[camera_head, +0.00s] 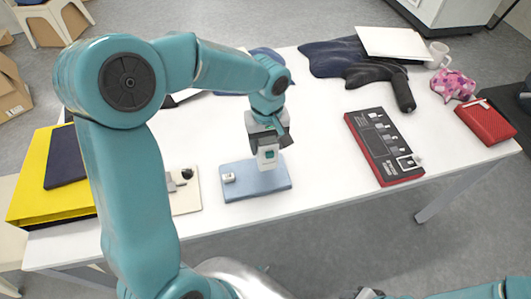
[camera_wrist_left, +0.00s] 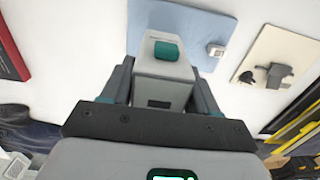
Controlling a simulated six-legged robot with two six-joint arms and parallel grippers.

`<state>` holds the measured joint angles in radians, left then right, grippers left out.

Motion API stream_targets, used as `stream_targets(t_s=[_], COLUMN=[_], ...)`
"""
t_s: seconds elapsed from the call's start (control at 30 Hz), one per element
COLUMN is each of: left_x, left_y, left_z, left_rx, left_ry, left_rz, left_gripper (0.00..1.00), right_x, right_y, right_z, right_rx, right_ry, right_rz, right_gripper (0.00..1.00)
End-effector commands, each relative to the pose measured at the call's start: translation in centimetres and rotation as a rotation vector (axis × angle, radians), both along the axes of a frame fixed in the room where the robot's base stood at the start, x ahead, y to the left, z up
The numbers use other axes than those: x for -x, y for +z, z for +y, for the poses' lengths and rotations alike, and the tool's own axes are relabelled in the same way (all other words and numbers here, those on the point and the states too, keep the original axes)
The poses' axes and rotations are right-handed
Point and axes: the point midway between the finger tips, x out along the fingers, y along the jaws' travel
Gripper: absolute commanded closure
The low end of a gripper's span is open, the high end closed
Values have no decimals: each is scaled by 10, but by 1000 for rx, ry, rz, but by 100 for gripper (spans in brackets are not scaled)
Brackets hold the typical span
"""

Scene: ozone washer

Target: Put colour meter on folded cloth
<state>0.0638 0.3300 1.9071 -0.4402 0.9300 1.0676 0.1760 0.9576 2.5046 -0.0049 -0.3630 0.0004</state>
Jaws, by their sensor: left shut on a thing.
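My left gripper (camera_head: 267,150) is shut on the colour meter (camera_head: 268,157), a small pale grey box with a teal button. In the left wrist view the meter (camera_wrist_left: 163,72) sits between the two fingers (camera_wrist_left: 160,85). It is over a flat light-blue rectangle (camera_head: 265,186), which looks like the folded cloth. The blue piece also shows in the left wrist view (camera_wrist_left: 190,22). I cannot tell whether the meter touches it. What seems to be my right gripper (camera_head: 370,293) is cut off at the bottom edge; its jaws are unclear.
A small white piece (camera_head: 229,178) lies on the blue rectangle's left part. A cream board (camera_head: 186,203) lies to its left, beside a yellow folder (camera_head: 45,205). A red-edged panel (camera_head: 383,147) lies to the right. The white table (camera_head: 320,125) is clear between.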

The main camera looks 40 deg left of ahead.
Motion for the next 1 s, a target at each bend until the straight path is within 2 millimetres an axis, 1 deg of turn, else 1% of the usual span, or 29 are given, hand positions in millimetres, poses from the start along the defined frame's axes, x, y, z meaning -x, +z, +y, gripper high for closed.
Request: stream_targets(t_s=[0.07, 0.2, 0.3, 0.4, 0.6, 0.73, 0.77, 0.8, 0.83, 1.0], left_x=[0, 2, 2, 2, 2, 2, 2, 2, 2, 2], left_y=[-6, -28, -42, -47, -47, -51, -51, -50, -49, -49], left_z=[1, 1, 2, 2, 2, 2, 2, 1, 1, 1], left_rx=[1, 0, 2, 0, 1, 1, 1, 1, 1, 1], left_ry=[2, 0, 1, 1, 1, 1, 1, 1, 1, 1], left_rz=[1, 4, 1, 0, -1, -1, -1, -1, -1, -1], left_gripper=[83, 83, 83, 83, 83, 83, 37, 24, 15, 15], right_x=[0, 0, 0, 0, 0, 0, 0, 0, 0, 0], right_y=[0, -1, -1, -1, -1, -6, -6, -5, -5, -5], right_z=[0, 0, 0, 0, 0, 0, 0, 0, 0, 0], right_rx=[0, 0, 0, 0, 0, 0, 0, 0, 0, 0], right_ry=[0, 0, 0, 0, 0, 0, 0, 0, 0, 0], right_rz=[0, 0, 0, 0, 0, 0, 0, 0, 0, 0], right_gripper=[57, 57, 57, 57, 57, 57, 57, 57, 57, 57])
